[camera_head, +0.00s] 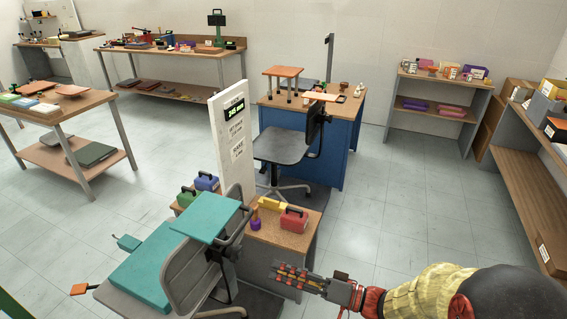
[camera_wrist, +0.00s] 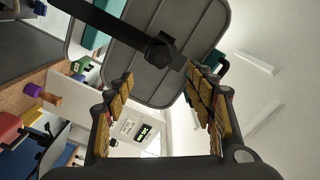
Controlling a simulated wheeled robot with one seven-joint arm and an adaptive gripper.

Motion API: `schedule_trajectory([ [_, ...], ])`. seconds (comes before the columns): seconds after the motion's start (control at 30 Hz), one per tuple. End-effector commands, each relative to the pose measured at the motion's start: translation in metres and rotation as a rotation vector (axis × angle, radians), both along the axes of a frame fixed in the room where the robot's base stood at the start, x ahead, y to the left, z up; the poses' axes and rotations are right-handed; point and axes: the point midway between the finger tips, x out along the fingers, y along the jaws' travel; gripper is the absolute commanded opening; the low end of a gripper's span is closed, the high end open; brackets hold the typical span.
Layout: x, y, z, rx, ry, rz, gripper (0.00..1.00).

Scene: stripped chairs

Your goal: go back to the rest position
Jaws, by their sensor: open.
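My gripper (camera_head: 292,275) is at the lower middle of the head view, at the end of my arm reaching in from the lower right. In the wrist view its two padded fingers (camera_wrist: 163,95) stand apart with nothing between them. The grey back of a chair (camera_head: 196,268) is just left of my gripper in the head view. The same chair back (camera_wrist: 160,62) fills the upper middle of the wrist view, beyond the fingertips. I cannot tell the exact gap between them.
A low wooden table (camera_head: 268,234) with a red toolbox (camera_head: 294,219) stands just behind my gripper. A white sign post (camera_head: 231,140) and blue desk (camera_head: 344,142) stand further back. The floor (camera_head: 390,215) at right is clear.

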Motion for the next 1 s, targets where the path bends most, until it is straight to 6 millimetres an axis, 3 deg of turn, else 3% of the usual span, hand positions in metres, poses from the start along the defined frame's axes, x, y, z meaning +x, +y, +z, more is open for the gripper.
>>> schedule_trajectory([
  [0.17, 0.001, 0.000, -0.003, 0.029, 0.098, -0.003, 0.55],
  [0.27, -0.010, 0.003, -0.019, 0.030, 0.260, 0.025, 0.55],
  [0.4, -0.057, 0.010, -0.053, -0.051, 0.570, 0.119, 0.55],
  [0.57, -0.113, -0.003, -0.062, -0.278, 0.838, 0.182, 0.55],
  [0.7, -0.149, -0.037, -0.054, -0.546, 0.960, 0.143, 0.55],
  [0.83, -0.167, -0.082, -0.032, -0.803, 0.965, 0.025, 0.55],
  [0.93, -0.169, -0.121, -0.003, -0.985, 0.896, -0.107, 0.55],
  [1.0, -0.166, -0.149, 0.027, -1.096, 0.807, -0.211, 0.55],
])
